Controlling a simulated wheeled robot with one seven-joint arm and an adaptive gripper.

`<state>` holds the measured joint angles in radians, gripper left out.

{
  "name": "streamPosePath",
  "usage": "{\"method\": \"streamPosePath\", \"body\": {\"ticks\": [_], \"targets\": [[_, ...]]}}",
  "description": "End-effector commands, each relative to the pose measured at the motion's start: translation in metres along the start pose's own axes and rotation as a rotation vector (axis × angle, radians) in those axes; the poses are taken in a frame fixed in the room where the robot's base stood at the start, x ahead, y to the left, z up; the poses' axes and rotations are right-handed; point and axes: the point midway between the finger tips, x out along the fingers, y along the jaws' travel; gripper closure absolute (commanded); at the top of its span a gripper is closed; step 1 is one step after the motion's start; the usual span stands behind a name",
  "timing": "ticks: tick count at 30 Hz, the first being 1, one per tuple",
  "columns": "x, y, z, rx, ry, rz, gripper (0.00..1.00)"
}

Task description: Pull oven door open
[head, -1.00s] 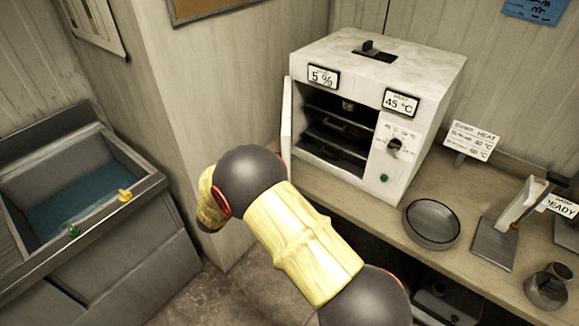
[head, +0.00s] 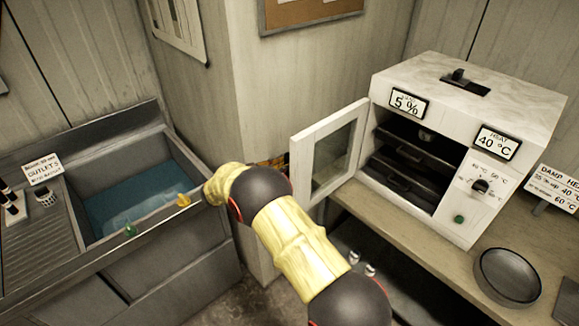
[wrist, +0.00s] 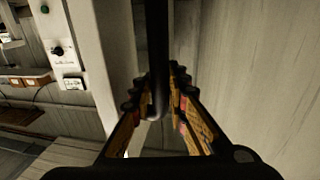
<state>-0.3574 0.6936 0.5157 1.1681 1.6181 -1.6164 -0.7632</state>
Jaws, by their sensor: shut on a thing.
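The white oven (head: 500,92) stands on the counter with its front open, showing dark shelves inside. Its door (head: 301,165), a white frame with a glass window, is swung well out on the left side. In the wrist view, my gripper (wrist: 156,98) has its fingers closed around a dark upright bar (wrist: 157,45), which appears to be the door handle. The door's pale edge (wrist: 105,60) stands beside it. In the head view my arm hides most of the gripper behind the door's left edge. The oven's control panel (wrist: 62,45) shows upside down in the wrist view.
A sink (head: 100,262) with blue water is at the left. A wall corner (head: 225,90) stands close behind the arm and door.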

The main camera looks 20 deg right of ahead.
Motion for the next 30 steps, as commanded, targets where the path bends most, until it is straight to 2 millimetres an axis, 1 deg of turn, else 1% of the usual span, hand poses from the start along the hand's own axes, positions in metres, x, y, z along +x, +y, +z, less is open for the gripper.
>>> {"method": "streamPosePath", "body": {"ticks": [5,18,19,28,30], "targets": [[-0.0003,-0.0040,0.0010,-0.001,0.000,0.025,1.00],[0.0001,-0.0046,0.0000,0.000,0.000,0.033,1.00],[0.0001,-0.0046,-0.0001,0.000,0.000,0.033,0.84],[0.0007,-0.0043,0.0000,0.000,0.000,0.034,0.67],[0.0008,-0.0043,0.0000,0.000,0.000,0.034,0.67]]}}
